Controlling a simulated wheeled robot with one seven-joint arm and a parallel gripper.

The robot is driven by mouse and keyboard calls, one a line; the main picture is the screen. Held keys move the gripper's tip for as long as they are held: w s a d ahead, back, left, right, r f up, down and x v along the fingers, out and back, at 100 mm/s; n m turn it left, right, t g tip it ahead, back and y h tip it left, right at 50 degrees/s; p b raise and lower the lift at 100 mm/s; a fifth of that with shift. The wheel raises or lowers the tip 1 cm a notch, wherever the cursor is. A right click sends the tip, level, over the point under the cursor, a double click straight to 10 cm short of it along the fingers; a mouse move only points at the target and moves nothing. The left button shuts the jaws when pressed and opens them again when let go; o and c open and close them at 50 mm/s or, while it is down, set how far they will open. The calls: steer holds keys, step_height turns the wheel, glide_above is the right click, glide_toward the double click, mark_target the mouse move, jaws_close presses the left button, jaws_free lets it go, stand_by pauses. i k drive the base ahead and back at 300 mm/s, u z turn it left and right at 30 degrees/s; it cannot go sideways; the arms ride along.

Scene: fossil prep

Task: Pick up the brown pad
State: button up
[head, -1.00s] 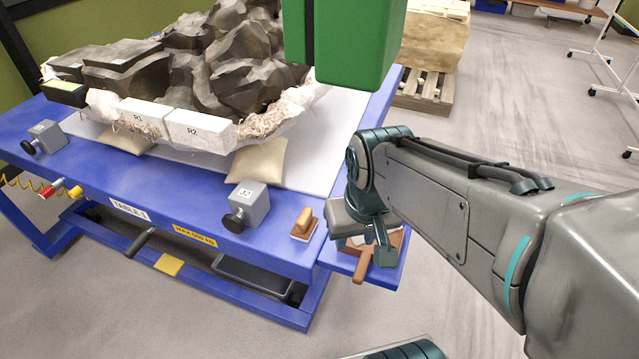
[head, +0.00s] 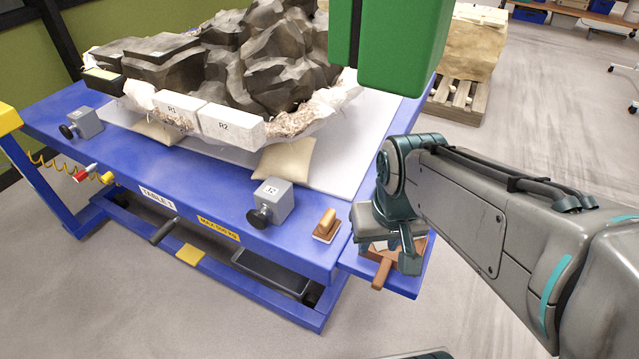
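A flat brown piece with a handle sticking out toward the front (head: 381,274) lies on the small blue side shelf (head: 413,283) at the table's right end. It may be the brown pad, but my gripper hides much of it. My gripper (head: 393,257) points down right over this piece. One finger shows at its right side; the other is hidden, so I cannot tell its opening or whether it touches the piece. A small block with a wooden handle (head: 327,225) stands on the table corner to the left.
A blue table (head: 150,180) carries a dark rock in a white jacket, with labelled blocks R1 and R2 (head: 230,127). Beige cushions (head: 285,160) lie under its front edge. A grey clamp block (head: 271,201) stands near the front. A green box (head: 400,45) hangs above.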

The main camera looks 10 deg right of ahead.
mark_target(329, 226)
steer(key=u, duration=3.7)
steer(key=k, duration=1.5)
steer(key=z, duration=1.95)
steer(key=i, duration=0.5)
steer(key=u, duration=0.1)
